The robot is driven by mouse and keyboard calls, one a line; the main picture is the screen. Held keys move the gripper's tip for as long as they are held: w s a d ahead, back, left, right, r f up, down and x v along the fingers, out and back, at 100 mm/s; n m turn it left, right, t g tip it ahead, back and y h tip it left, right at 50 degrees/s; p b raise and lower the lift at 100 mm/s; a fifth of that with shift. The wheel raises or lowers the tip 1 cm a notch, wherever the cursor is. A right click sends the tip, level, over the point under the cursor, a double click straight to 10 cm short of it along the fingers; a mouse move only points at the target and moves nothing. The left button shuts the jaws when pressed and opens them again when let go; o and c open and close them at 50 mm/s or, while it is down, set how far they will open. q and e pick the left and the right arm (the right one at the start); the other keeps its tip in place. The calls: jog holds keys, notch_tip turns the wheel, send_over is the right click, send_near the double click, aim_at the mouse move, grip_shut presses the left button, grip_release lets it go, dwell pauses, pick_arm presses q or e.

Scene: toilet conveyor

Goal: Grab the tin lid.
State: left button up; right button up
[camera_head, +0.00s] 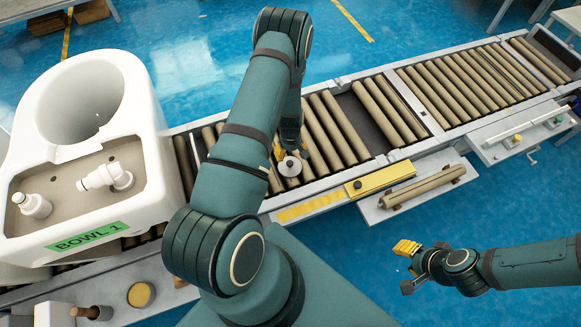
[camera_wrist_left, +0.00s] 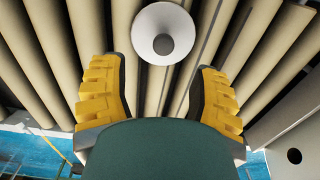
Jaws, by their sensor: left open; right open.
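A round pale disc with a grey centre (camera_head: 289,166), which looks like the tin lid, lies on the conveyor rollers. In the left wrist view the disc (camera_wrist_left: 163,33) is at the top middle, beyond the fingertips and centred between them. My left gripper (camera_head: 291,157) is open over the rollers close to the disc, with its yellow fingers (camera_wrist_left: 160,72) apart and nothing between them. My arm hides part of the rollers around it. My right gripper (camera_head: 406,249) is open and empty, off the conveyor at the lower right.
A white toilet bowl (camera_head: 150,150) marked BOWL 1 stands on the conveyor at the left. A yellow-topped round tin (camera_head: 140,294) sits on a side shelf at lower left. A yellow block (camera_head: 382,178) and a loose roller (camera_head: 422,187) are at the conveyor's near side.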

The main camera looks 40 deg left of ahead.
aim_at(290, 163)
pick_arm(q)
jog(key=shift+s+f+b, duration=0.15)
jog(key=shift+f+b, duration=0.25)
jog(key=shift+f, duration=1.3)
jog(key=shift+s+f+b, duration=0.1)
jog(key=shift+f+b, duration=0.25)
jog(key=shift+f, duration=1.35)
jog(key=shift+c, duration=0.2)
grip_shut()
